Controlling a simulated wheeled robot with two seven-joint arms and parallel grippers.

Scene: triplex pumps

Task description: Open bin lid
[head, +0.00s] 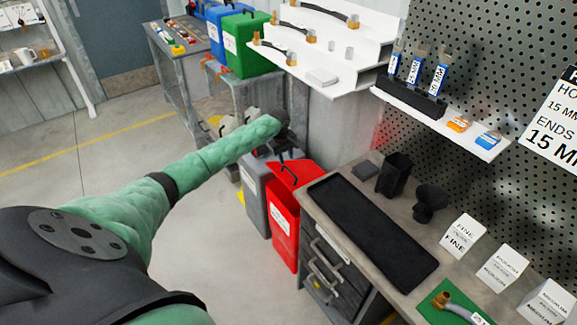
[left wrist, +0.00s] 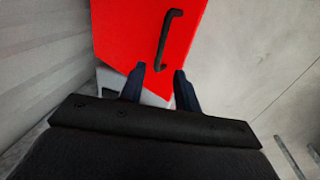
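The red bin (head: 284,222) stands on the floor between a grey bin and the workbench. Its red lid (head: 303,171) appears down on the bin and carries a black handle (head: 290,176). The left wrist view shows the red lid (left wrist: 118,38) ahead, with its black handle (left wrist: 163,42) running lengthwise. My left gripper (head: 284,153) is above the back of the bins, partly hidden by my green-sleeved arm. In the left wrist view my left gripper (left wrist: 159,78) is open and empty. The handle is beyond the fingertips, apart from them. My right gripper is out of view.
A grey bin (head: 256,197) stands directly left of the red one. The workbench (head: 343,168), with a black tray (head: 372,232) and drawers, is close on the right. White shelves (head: 340,72) overhang behind. Open floor (head: 120,155) lies to the left.

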